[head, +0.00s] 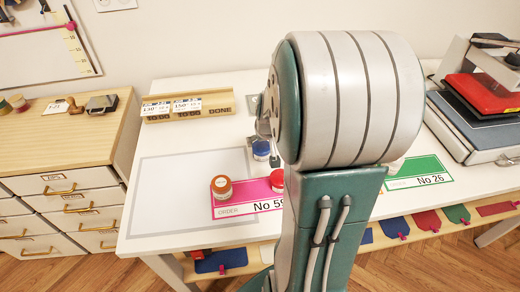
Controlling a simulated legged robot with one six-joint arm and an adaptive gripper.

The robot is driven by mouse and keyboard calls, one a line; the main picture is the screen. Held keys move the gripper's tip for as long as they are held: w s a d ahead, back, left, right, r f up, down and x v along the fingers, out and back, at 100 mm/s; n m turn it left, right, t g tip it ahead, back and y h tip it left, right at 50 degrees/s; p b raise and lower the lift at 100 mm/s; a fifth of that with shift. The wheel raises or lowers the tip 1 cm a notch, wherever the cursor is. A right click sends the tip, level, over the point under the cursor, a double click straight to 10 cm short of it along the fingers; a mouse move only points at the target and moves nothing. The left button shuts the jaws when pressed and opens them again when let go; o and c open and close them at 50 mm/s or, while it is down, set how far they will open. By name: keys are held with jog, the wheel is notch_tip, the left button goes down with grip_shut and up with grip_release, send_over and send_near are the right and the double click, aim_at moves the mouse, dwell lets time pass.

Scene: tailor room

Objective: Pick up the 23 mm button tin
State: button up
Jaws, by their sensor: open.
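I cannot make out a 23 mm marking on anything in view. Small round containers, tins or spools, stand on the white table: an orange-brown one (222,187) on the pink order card (236,208), a blue one (261,149) further back, and a red one (277,180) partly behind my arm. I cannot tell which, if any, is the button tin. My arm blocks the middle of the view. Only a small grey part of my gripper (266,130) shows at the arm's left edge, just above the blue container. Its fingertips are mostly hidden.
A wooden card rack (187,107) stands at the table's back. A green order card (417,172) lies right of my arm, near a press with a red pad (484,94). A wooden-topped drawer cabinet (60,127) stands left. The table's front left (187,190) is clear.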

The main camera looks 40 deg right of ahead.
aim_at(262, 148)
jog(key=x, duration=0.5)
jog(key=shift+s+a, duration=0.1)
jog(key=shift+a, duration=0.2)
jog(key=shift+d+f, duration=0.25)
jog(key=shift+f, duration=0.15)
jog(key=shift+a, duration=0.15)
jog(key=c, duration=1)
